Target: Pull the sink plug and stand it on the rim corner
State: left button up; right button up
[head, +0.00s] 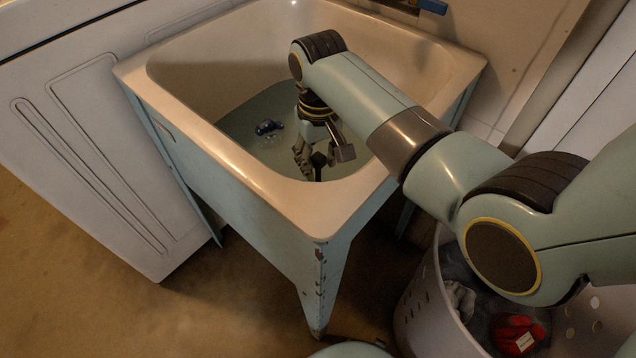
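The white-rimmed sink (262,190) stands in the middle of the head view with shallow greenish water (245,118) in its basin. My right gripper (322,158) reaches down into the near right part of the basin, fingers pointing down and spread apart. A slim black upright piece, seemingly the plug's handle (318,161), shows between or just behind the fingers; I cannot tell whether they touch it. The plug's lower part and the drain are hidden. The near rim corner (318,232) is bare. My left gripper is out of view.
A dark blue object (268,127) lies in the water, left of my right gripper. A white appliance (95,130) stands close on the left. A perforated laundry basket (425,310) with grey and red cloth is at lower right, beneath my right arm. Floor at lower left is clear.

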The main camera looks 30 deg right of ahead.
aim_at(318, 176)
notch_tip(318, 176, down, 5)
jog(key=shift+w+f+b, duration=0.1)
jog(key=shift+w+b, duration=0.05)
jog(key=shift+b, duration=0.75)
grip_shut()
